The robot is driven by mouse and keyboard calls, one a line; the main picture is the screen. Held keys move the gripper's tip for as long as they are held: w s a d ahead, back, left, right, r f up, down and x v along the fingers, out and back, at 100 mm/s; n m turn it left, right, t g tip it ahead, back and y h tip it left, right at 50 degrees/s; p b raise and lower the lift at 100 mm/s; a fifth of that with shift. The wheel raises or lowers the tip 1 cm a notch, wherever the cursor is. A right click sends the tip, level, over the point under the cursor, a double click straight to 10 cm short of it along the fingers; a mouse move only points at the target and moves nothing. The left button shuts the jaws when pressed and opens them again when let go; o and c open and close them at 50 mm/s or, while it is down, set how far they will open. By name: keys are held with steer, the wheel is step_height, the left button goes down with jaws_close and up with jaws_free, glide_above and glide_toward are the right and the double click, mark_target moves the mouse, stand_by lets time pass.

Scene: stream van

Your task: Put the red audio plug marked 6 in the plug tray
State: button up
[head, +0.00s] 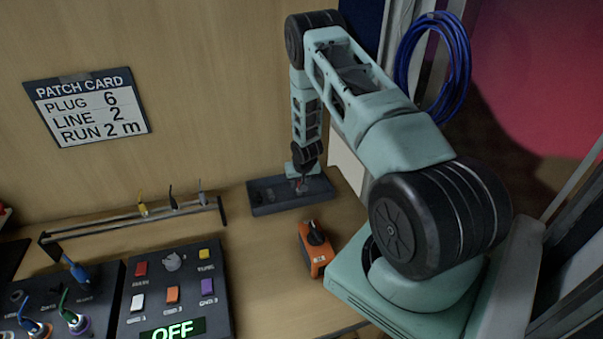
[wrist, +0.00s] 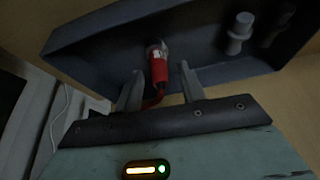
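The red audio plug (wrist: 159,69) lies in the dark plug tray (wrist: 88,38), with a grey metal tip and a red cable running back toward my gripper. Its number cannot be read. My gripper (wrist: 160,82) is open, its two fingers apart on either side of the plug, with a gap visible on both sides. In the head view my gripper (head: 301,181) is low over the plug tray (head: 262,209), and a small bit of red shows beneath it.
A grey plug-like piece (wrist: 240,35) and a darker one are in the tray. An orange box (head: 314,257) with a black knob stands in front of the tray. A rail (head: 130,221) with several small leads and a button panel (head: 175,290) reading OFF are to the left.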

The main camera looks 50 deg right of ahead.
steer(key=b+v, duration=0.3)
steer(key=v, duration=0.9)
steer(key=s+a+r+n+g+y, duration=0.15)
steer(key=a+r+n, duration=0.4)
steer(key=a, duration=1.05)
steer(key=s+a+r+n+t+y, duration=0.15)
steer(key=a+r, duration=0.65)
steer(key=a, duration=0.8)
steer(key=s+a+r+n+g, duration=0.1)
steer(key=s+a+r+n, duration=0.1)
steer(key=s+a, duration=0.2)
steer(key=s+a+r+n+g, duration=0.1)
steer(key=s+a, duration=0.4)
steer(key=s, duration=0.6)
steer(key=s+a+r+n+g, duration=0.1)
steer(key=s+a+r+n, duration=0.3)
steer(key=s, duration=0.4)
steer(key=shift+a+n+g, duration=0.2)
steer(key=shift+n+g, duration=0.2)
step_height(320, 180, down, 5)
steer(key=b, duration=0.5)
steer(key=shift+f, duration=0.15)
